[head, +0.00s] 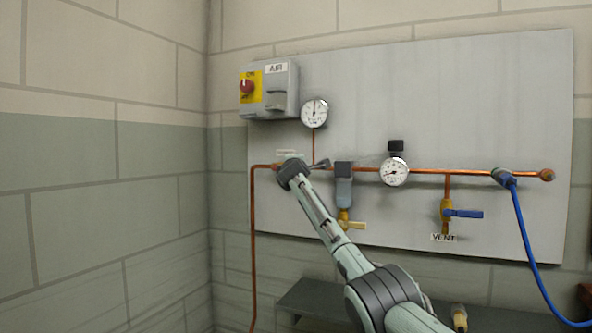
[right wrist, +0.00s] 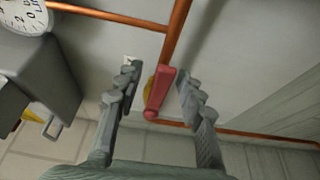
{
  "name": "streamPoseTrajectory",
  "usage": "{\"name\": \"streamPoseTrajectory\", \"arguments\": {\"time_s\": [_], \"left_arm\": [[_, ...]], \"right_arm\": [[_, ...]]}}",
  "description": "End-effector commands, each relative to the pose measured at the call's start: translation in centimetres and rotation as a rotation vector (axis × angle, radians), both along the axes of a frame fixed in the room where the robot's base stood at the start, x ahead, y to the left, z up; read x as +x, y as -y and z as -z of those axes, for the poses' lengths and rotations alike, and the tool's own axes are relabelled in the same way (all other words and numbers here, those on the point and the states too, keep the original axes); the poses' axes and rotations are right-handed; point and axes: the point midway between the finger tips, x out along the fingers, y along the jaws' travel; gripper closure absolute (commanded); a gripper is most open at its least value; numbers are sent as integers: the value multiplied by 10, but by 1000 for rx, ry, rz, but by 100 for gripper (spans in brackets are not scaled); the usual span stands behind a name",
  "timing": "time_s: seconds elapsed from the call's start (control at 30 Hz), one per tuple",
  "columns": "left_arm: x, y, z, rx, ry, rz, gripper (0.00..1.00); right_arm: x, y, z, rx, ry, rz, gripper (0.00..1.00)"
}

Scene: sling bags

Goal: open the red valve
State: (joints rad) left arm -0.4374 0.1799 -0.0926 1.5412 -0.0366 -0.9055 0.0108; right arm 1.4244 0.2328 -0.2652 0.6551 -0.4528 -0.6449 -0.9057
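The red valve handle (right wrist: 159,94) shows in the right wrist view as a short red lever with a bit of yellow body behind it. It points roughly along the line of the copper pipe (right wrist: 175,30) in that view. My right gripper (right wrist: 157,88) is open, with one finger on each side of the handle and a visible gap to both. In the head view my right gripper (head: 322,164) is at the pipe on the left part of the panel, and it hides the red valve there. My left gripper is not in view.
The grey panel (head: 480,90) carries an AIR switch box (head: 280,98), a gauge (head: 314,112), a second gauge (head: 394,171), a filter unit (head: 343,188) just right of my gripper, a blue vent handle (head: 464,214) and a blue hose (head: 528,240). A dark ledge (head: 310,300) is below.

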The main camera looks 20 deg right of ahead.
Motion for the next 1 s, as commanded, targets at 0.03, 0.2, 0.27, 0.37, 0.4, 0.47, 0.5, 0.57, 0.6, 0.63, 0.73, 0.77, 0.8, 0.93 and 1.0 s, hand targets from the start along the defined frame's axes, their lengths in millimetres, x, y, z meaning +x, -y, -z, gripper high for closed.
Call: {"name": "streamPoseTrajectory", "arguments": {"time_s": [0.03,0.2,0.27,0.37,0.4,0.47,0.5,0.57,0.6,0.63,0.73,0.77,0.8,0.93,1.0], "left_arm": [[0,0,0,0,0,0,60],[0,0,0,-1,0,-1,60],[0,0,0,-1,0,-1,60],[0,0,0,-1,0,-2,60],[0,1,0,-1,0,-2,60],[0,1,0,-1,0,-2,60],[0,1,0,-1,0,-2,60],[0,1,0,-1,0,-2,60],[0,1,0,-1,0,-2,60],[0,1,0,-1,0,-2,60],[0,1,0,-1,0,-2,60],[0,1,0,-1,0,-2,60],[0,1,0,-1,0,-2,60],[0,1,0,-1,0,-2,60],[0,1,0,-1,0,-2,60]], "right_arm": [[-1,0,0,0,1,0,62],[-13,-6,1,0,1,1,62],[-19,-9,0,-1,2,1,62],[-33,-17,1,-1,2,-1,62],[-39,-20,0,-2,2,-1,62],[-48,-25,0,-1,3,-1,62],[-54,-28,1,-1,2,-2,62],[-64,-33,0,-1,2,-1,62],[-71,-36,0,-2,2,-1,62],[-75,-38,0,-1,0,-1,62],[-89,-45,-1,-2,2,-1,62],[-92,-47,0,-1,0,0,62],[-96,-49,-1,-2,1,0,62],[-104,-53,-1,-1,0,0,62],[-106,-54,0,-1,0,0,62]]}}
